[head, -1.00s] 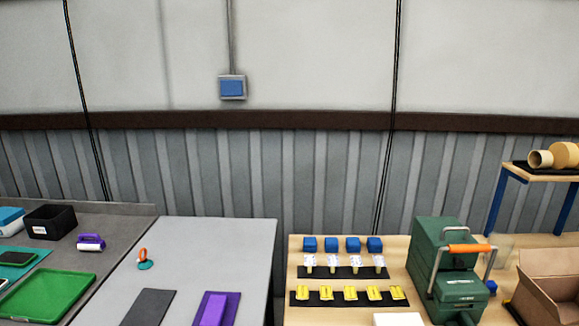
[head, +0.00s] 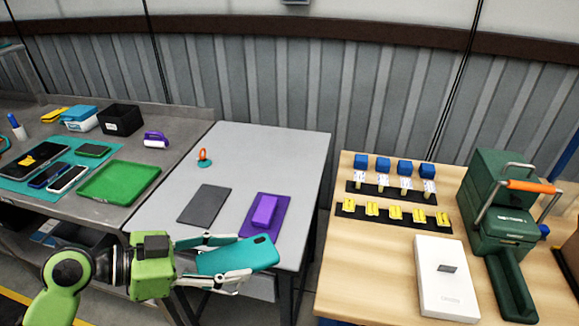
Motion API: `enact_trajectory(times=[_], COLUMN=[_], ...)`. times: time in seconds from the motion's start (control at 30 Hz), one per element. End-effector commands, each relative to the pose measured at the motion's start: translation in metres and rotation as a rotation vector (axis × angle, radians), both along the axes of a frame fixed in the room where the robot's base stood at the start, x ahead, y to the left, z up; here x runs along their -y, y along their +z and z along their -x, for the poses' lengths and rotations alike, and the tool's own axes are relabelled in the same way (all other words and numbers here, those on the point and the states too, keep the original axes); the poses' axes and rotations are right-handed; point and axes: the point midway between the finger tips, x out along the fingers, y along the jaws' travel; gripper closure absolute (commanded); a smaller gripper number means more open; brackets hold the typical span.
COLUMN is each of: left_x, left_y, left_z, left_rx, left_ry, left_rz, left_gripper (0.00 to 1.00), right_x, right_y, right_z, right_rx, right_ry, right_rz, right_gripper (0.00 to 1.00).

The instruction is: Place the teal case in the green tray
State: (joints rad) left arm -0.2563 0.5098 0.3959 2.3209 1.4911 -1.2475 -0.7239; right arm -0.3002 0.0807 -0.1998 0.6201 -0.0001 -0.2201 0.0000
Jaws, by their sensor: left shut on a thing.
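My left gripper (head: 222,262) comes in from the lower left in the head view. It is shut on the teal case (head: 240,254), a flat phone case with a camera cutout near its right end. The fingers lie along its upper and lower edges, and it is held near the front edge of the light grey table. The green tray (head: 119,182) lies flat and empty on the dark grey bench to the left, up and left of the gripper. My right gripper is not in view.
A purple block on a purple mat (head: 279,219) and a dark grey mat (head: 204,204) lie on the light table. Phones on a teal mat (head: 22,184) lie left of the tray. A black bin (head: 120,120) stands behind it. The wooden table at right holds a green press (head: 501,203).

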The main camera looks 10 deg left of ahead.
Motion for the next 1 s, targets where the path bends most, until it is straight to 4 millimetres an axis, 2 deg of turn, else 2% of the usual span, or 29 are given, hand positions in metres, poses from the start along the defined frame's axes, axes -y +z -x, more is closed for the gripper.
enact_trajectory(times=[0.17, 0.3, 0.43, 0.67, 1.0], left_x=[-0.008, -0.024, -0.039, -0.061, -0.089], left_y=[-0.018, -0.034, -0.041, -0.038, -0.013], left_z=[-0.021, -0.050, -0.074, -0.106, -0.145], left_rx=[-0.002, 0.001, 0.004, 0.008, 0.011], left_ry=[0.111, 0.272, 0.412, 0.607, 0.848], left_rz=[0.003, -0.002, -0.003, -0.002, -0.004], left_gripper=[0.70, 0.70, 0.70, 0.70, 0.70], right_x=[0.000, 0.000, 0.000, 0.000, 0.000], right_y=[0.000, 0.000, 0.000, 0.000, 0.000], right_z=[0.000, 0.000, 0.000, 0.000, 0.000], right_rx=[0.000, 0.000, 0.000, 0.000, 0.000], right_ry=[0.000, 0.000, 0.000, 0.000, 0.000], right_rz=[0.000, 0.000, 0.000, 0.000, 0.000], right_gripper=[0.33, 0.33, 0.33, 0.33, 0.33])
